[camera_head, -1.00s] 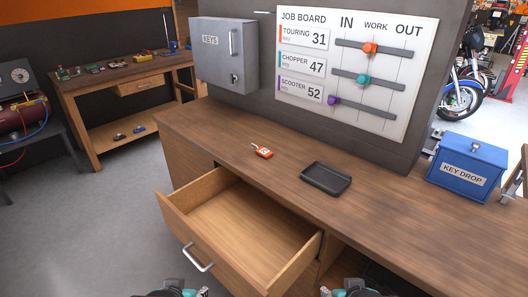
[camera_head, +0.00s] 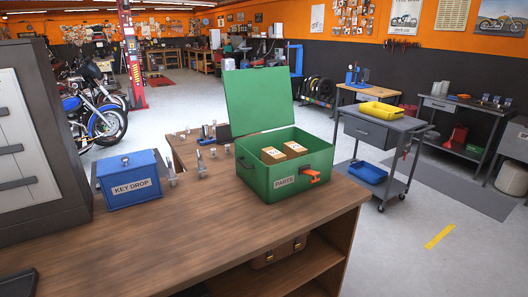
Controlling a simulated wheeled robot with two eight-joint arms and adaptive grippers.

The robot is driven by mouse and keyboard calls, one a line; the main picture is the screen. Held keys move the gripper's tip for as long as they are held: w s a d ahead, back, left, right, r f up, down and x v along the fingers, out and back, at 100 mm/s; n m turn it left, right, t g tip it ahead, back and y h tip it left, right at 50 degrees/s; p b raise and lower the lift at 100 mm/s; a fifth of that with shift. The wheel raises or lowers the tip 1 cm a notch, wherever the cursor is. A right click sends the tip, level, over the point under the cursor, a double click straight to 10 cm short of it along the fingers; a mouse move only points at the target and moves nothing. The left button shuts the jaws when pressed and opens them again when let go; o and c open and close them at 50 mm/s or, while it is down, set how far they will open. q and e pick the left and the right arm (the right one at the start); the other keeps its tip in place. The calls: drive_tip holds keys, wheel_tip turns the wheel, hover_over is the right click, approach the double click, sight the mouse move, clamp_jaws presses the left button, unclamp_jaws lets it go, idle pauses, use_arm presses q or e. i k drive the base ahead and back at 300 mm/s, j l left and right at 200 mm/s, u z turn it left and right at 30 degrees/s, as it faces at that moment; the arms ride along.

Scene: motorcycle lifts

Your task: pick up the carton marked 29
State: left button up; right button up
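Two small brown cartons with pale labelled tops sit inside an open green metal box marked PARTS (camera_head: 284,195). One carton (camera_head: 272,155) is at the left and the other carton (camera_head: 296,149) is close beside it at the right. The marks on their tops are too small to read, so I cannot tell which is 29. The box's lid (camera_head: 258,100) stands raised at the back, and an orange latch (camera_head: 312,177) is on its front. Neither of my grippers is in this view.
The wooden counter (camera_head: 180,235) is clear in front of the box. A blue KEY DROP box (camera_head: 130,180) and several metal fittings (camera_head: 207,138) stand to the left. A dark tray (camera_head: 18,282) shows at lower left. A grey cart (camera_head: 385,130) stands on the floor beyond the counter's right end.

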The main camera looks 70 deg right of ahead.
sight(293, 150)
drive_tip(key=l+z, duration=0.2)
drive_tip(key=z, duration=1.85)
drive_tip(key=k+l, duration=0.05)
drive_tip(key=l, duration=0.05)
